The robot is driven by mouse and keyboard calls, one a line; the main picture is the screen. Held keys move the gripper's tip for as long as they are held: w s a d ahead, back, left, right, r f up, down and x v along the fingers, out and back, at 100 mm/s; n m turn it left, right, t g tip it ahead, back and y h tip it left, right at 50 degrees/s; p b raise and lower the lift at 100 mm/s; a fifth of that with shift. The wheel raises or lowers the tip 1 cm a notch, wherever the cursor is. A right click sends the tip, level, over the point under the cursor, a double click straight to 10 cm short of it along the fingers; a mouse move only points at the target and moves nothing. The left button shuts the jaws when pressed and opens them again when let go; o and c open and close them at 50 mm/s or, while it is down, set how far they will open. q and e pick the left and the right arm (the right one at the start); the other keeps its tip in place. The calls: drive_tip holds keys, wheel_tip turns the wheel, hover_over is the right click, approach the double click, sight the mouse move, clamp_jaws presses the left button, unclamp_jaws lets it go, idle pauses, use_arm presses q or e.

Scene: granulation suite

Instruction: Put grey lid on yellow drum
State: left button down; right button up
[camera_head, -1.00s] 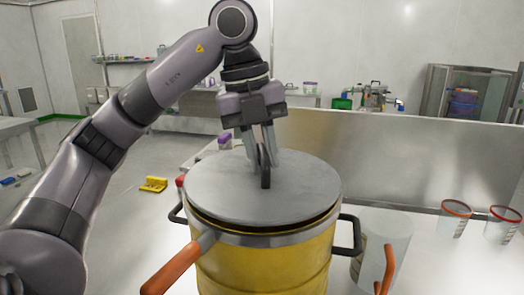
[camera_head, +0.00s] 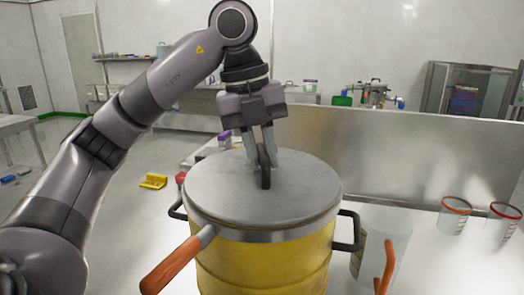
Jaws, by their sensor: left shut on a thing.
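The yellow drum (camera_head: 262,268) stands in the lower middle of the head view, with black side handles and a metal band around its top. The round grey lid (camera_head: 220,195) lies level over the drum's mouth, and I see no gap between it and the band at the front. My left gripper (camera_head: 262,165) comes down from above and is shut on the lid's dark upright handle (camera_head: 264,168). The far rim of the drum is hidden under the lid. My right gripper is not in view.
An orange-handled lever (camera_head: 172,266) sticks out from the drum's front left. A clear jug (camera_head: 384,245) with an orange handle stands close at the right. Two clear beakers with red rims (camera_head: 456,218) (camera_head: 502,224) stand farther right. A metal panel (camera_head: 420,160) rises behind.

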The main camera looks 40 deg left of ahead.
sight(253, 174)
use_arm(q)
drive_tip(key=shift+f, duration=0.15)
drive_tip(key=c, duration=1)
unclamp_jaws()
drive_tip(key=shift+o, duration=0.2)
wheel_tip(253, 174, up, 7)
drive_tip(key=s+p, duration=0.1)
drive_tip(key=p, duration=0.3)
drive_tip(key=shift+a, duration=0.45)
